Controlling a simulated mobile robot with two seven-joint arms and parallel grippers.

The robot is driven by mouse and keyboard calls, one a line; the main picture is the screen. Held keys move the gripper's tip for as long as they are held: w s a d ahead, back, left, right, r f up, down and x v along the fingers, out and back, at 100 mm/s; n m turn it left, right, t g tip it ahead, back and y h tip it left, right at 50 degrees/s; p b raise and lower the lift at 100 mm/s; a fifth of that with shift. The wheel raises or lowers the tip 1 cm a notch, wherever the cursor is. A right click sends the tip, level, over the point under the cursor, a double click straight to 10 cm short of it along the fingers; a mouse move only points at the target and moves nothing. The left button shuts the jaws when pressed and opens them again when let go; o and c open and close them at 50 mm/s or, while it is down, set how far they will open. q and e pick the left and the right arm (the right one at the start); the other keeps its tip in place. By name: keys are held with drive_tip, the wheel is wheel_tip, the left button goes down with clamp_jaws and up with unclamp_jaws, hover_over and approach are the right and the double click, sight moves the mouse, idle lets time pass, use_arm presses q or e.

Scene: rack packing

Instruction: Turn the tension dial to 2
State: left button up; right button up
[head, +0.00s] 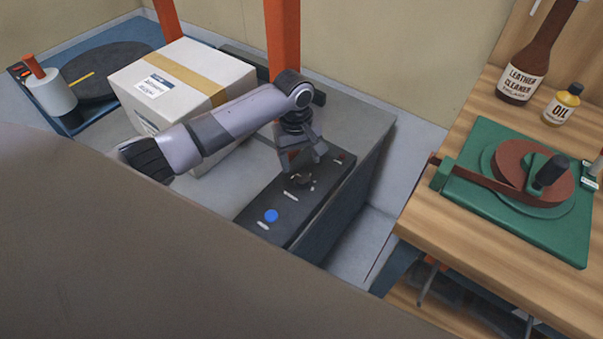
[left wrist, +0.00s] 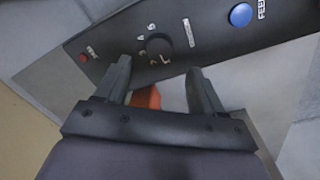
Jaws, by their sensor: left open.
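The tension dial (head: 301,179) is a dark round knob on a black control panel (head: 318,196), with white markings around it. In the left wrist view the dial (left wrist: 158,47) sits beyond the fingertips, between their lines, with small numerals around it too blurred to read surely. My left gripper (head: 304,160) is just above and behind the dial. In the left wrist view the left gripper (left wrist: 158,75) has its two fingers apart with nothing between them, and I see no contact with the dial. My right gripper is not in view.
A blue button (head: 271,216) and a small red button (left wrist: 83,58) flank the dial on the panel. A taped carton (head: 183,85) stands left of my arm. A wooden bench (head: 425,222) with a green fixture (head: 555,233) and bottles is at right.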

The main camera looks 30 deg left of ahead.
sight(302, 177)
use_arm(q)
drive_tip(key=f, duration=0.2)
drive_tip(key=f+b, duration=0.1)
drive_tip(key=f, duration=0.4)
drive_tip(key=shift+w+d, duration=0.1)
drive_tip(key=shift+w, duration=0.15)
drive_tip(key=shift+r, duration=0.1)
drive_tip(key=c, duration=1)
